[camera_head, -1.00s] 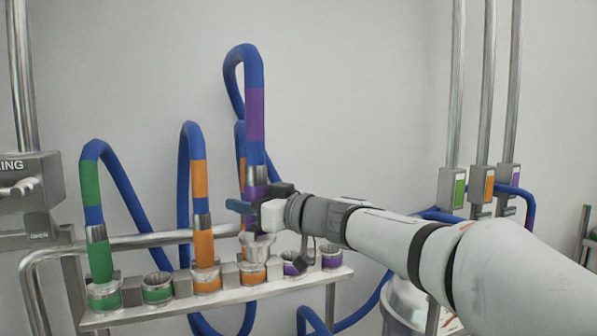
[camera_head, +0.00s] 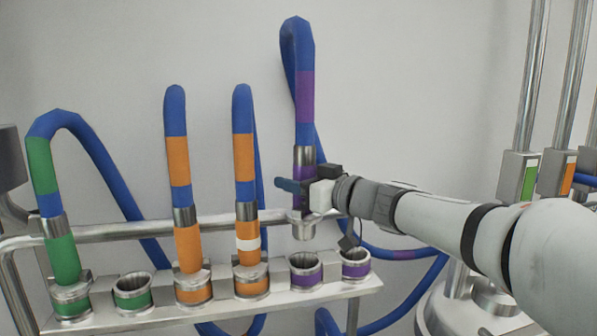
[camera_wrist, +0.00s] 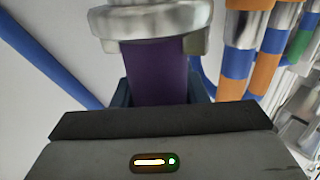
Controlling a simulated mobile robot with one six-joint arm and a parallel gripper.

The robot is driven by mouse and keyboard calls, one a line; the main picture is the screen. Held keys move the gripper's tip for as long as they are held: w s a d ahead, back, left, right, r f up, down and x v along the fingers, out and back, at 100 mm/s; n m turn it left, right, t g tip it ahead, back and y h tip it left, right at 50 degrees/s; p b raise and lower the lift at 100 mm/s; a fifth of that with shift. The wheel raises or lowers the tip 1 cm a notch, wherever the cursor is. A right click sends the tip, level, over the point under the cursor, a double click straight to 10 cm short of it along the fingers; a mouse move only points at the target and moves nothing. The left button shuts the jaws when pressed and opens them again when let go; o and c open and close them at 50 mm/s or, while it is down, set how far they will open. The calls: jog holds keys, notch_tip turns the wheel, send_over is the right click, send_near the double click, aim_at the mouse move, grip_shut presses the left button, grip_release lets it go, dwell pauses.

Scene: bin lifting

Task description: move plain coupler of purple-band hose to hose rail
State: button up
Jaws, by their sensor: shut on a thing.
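My gripper (camera_head: 308,188) is shut on the purple coupler (camera_head: 303,165) at the end of the blue hose with a purple band (camera_head: 305,97). The coupler hangs upright with its metal end (camera_head: 304,229) down, above the left purple-ringed socket (camera_head: 306,271) of the hose rail (camera_head: 220,306), with a gap between them. The right purple-ringed socket (camera_head: 355,264) is empty. In the wrist view the purple coupler (camera_wrist: 155,75) sits between the jaws; no white band shows on its visible part.
An orange coupler with a white band (camera_head: 247,228) stands in the socket just left. A plain orange coupler (camera_head: 188,248) and a green coupler (camera_head: 62,258) stand farther left. The left one of the green-ringed sockets is filled; the other (camera_head: 133,298) is empty. Pipes (camera_head: 525,170) stand at right.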

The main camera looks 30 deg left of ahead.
aim_at(297, 227)
notch_tip(297, 227, down, 3)
jog(key=shift+s+r+b, duration=0.15)
jog(key=shift+r+b, duration=0.05)
jog(key=shift+b, duration=0.75)
jog(key=shift+d+r+p, duration=0.15)
jog(key=shift+r+p, duration=0.35)
jog(key=shift+p, duration=0.3)
jog(key=shift+f, duration=0.2)
jog(key=shift+f+b, duration=0.65)
jog(key=shift+f, duration=0.75)
jog(key=shift+f+b, duration=0.7)
jog(key=shift+f, duration=0.45)
jog(key=shift+f, duration=1.2)
jog(key=o, duration=1.3)
jog(key=shift+c, duration=0.2)
jog(key=shift+d+b, duration=0.1)
jog(key=shift+b, duration=0.2)
